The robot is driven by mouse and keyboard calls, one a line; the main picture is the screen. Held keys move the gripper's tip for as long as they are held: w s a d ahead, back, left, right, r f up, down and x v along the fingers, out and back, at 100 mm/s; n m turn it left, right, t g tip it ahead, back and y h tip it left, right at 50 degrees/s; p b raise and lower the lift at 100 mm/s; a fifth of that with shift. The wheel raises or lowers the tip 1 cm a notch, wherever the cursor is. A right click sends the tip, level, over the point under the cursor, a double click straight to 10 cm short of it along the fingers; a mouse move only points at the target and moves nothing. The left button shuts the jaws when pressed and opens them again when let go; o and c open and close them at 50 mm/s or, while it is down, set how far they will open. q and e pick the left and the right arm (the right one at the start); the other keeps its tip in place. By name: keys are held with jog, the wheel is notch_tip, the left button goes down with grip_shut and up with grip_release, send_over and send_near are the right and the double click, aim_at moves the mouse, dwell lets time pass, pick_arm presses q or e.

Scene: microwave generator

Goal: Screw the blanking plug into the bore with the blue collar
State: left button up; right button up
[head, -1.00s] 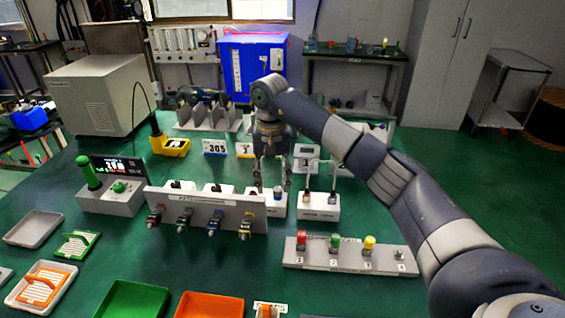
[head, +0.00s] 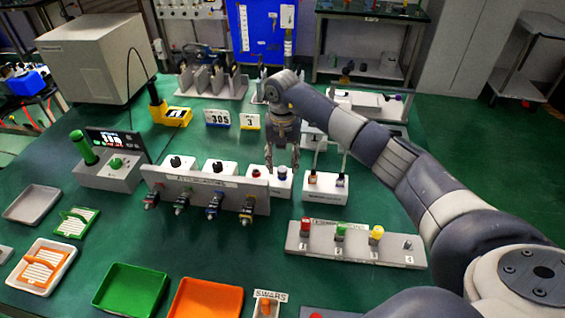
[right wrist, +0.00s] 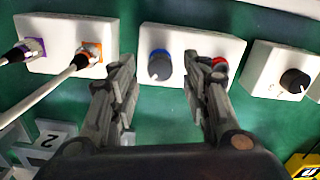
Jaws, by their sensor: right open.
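A white block with two collared bores stands mid-table, seen as a white block (head: 266,186) in the head view. Its blue collar (head: 282,172) is on the right there, its red collar (head: 256,173) on the left. In the right wrist view a grey cylindrical piece, seemingly the blanking plug (right wrist: 160,68), stands in the blue collar (right wrist: 158,53); I cannot tell how deep it sits. My right gripper (head: 282,165) points down over this bore. Its fingers are open on either side of the grey piece, apart from it; the right finger partly covers the red collar (right wrist: 219,62). My left gripper is out of view.
A panel (head: 205,192) with several hanging connectors stands just in front of the block. A white block (head: 325,188) with cables is close on the right. A grey rack (head: 355,255) holds red, green and yellow caps and a small grey piece. Trays lie front left.

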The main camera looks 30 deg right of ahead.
jog(key=shift+f, duration=0.8)
jog(key=shift+c, duration=0.8)
grip_shut()
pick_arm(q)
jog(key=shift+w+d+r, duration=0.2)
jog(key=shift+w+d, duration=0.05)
